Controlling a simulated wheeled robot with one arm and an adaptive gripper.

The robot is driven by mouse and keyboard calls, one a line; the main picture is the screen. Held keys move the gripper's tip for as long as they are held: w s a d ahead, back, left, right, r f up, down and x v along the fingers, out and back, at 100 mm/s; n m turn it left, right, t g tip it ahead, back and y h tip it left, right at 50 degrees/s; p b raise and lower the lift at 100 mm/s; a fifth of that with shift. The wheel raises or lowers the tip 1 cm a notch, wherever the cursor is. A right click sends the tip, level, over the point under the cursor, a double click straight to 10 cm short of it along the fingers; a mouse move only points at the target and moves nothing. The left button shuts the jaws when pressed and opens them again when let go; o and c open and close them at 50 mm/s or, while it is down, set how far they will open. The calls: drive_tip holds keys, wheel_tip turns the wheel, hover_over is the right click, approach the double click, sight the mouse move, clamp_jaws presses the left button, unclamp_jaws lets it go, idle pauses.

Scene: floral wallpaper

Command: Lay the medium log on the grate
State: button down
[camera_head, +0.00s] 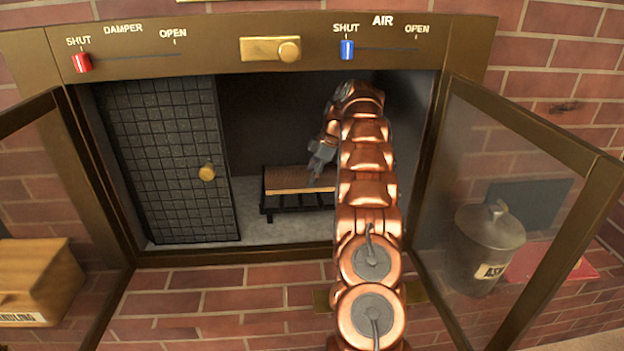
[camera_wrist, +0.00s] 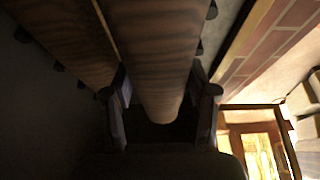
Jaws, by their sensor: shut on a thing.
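My gripper (camera_head: 320,163) is inside the firebox, low over the dark grate (camera_head: 284,204). In the wrist view my gripper (camera_wrist: 160,105) is shut on one end of a brown, wood-grained log (camera_wrist: 158,55), with a finger on each side. A second log (camera_wrist: 60,38) lies alongside it to the left, with a narrow gap between them. Dark bar ends of the grate show past both logs. In the head view log wood (camera_head: 292,180) lies along the grate top; my arm hides its right part. I cannot tell whether the held log touches the bars.
Framed glass doors stand open left (camera_head: 68,150) and right (camera_head: 520,135). A mesh screen (camera_head: 165,140) with a brass knob covers the opening's left part. Red damper (camera_head: 82,62) and blue air (camera_head: 347,49) sliders sit at SHUT. A kindling box (camera_head: 38,280) and lidded ash bucket (camera_head: 485,245) stand outside.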

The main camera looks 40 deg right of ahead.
drive_tip(key=shift+f+b, duration=0.75)
drive_tip(key=shift+f, duration=1)
drive_tip(key=shift+f, duration=0.2)
drive_tip(key=shift+c, duration=1.6)
unclamp_jaws()
drive_tip(key=shift+r, duration=0.1)
drive_tip(key=p+v, duration=0.2)
drive_tip(key=v, duration=0.4)
drive_tip(key=shift+w, duration=0.15)
drive_tip(key=shift+p+v, duration=0.7)
drive_tip(key=shift+v, duration=0.2)
drive_tip(key=shift+a, duration=0.1)
